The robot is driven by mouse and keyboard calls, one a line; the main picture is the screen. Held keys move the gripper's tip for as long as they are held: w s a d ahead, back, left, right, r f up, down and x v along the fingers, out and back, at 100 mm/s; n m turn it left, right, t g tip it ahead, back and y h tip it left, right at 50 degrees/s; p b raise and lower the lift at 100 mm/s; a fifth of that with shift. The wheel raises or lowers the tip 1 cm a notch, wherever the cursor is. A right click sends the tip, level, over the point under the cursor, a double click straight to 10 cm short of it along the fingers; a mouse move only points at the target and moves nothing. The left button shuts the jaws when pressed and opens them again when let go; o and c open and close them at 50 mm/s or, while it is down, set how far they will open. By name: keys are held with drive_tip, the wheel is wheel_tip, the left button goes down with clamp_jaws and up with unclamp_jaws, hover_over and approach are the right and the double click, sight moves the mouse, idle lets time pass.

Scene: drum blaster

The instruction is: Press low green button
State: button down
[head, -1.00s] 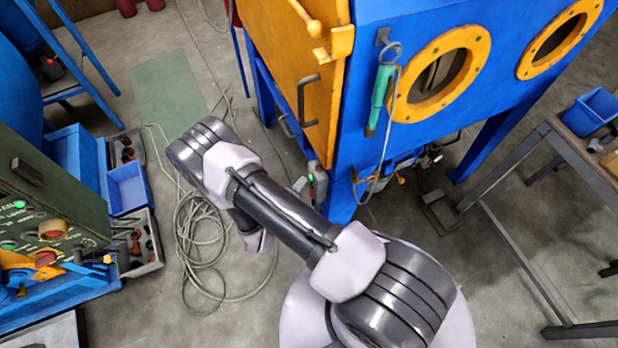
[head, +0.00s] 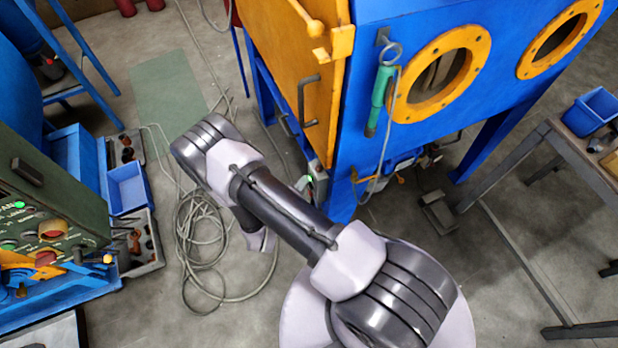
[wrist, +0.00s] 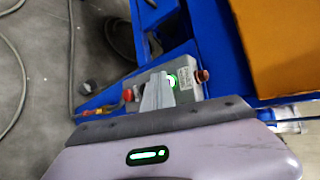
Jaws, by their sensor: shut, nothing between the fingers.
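In the wrist view a grey control box (wrist: 192,92) is mounted on the blue frame. It carries a lit green button (wrist: 172,80), partly hidden by my gripper's fingers. My gripper (wrist: 158,84) is shut and empty, its tips over the box right beside the green button. I cannot tell whether they touch it. In the head view the box (head: 318,182) is low near the blue cabinet's leg, partly behind my arm. My gripper's fingers cannot be made out there.
A red knob (wrist: 127,95) and a reddish-brown knob (wrist: 203,75) flank the green button. The blue blasting cabinet (head: 365,50) with its orange door (head: 290,60) stands close by. A coiled cable (head: 198,250) lies on the floor. A green panel (head: 50,200) stands at left.

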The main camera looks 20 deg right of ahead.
drive_tip(key=shift+a, duration=0.8)
drive_tip(key=a+b, duration=0.1)
drive_tip(key=a, duration=0.4)
idle(0.6)
